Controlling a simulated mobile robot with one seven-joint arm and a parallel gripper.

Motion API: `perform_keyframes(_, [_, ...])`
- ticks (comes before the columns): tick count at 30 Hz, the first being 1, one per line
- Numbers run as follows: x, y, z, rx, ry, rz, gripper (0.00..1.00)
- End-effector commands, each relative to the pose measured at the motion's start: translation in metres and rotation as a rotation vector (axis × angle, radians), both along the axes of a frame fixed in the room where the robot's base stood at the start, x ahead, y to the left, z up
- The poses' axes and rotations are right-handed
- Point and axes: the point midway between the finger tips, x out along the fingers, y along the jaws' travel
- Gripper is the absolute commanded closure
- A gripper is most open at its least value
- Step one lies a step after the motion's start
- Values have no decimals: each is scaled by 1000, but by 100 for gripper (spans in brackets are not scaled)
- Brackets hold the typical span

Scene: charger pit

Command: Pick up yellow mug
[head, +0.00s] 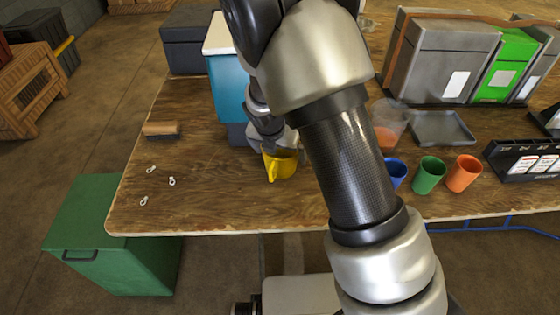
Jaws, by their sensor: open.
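The yellow mug (284,165) stands on the wooden table (200,200), left of my arm in the head view, with its handle side toward the table's front edge. My gripper (268,138) is just above and behind the mug, pointing down close to its rim. It is open. The fingertips are small and partly hidden, so I cannot tell whether they touch the mug.
Blue (397,174), green (429,175) and orange (464,173) cups stand right of my arm. A clear container (390,115) and grey tray (442,128) are behind them. A brush (161,129) and small white pieces (172,181) lie left. The table's front left is mostly clear.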

Motion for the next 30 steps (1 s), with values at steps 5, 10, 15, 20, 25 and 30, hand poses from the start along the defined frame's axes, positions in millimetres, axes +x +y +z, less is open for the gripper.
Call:
perform_keyframes(5, [1, 0, -2, 0, -1, 0, 0])
perform_keyframes(10, [1, 0, -2, 0, 0, 0, 15])
perform_keyframes(15, [1, 0, -1, 0, -1, 0, 44])
perform_keyframes(20, [1, 0, -1, 0, -1, 0, 45])
perform_keyframes(25, [1, 0, 1, 0, -1, 0, 45])
perform_keyframes(30, [2, 3, 6, 1, -1, -1, 45])
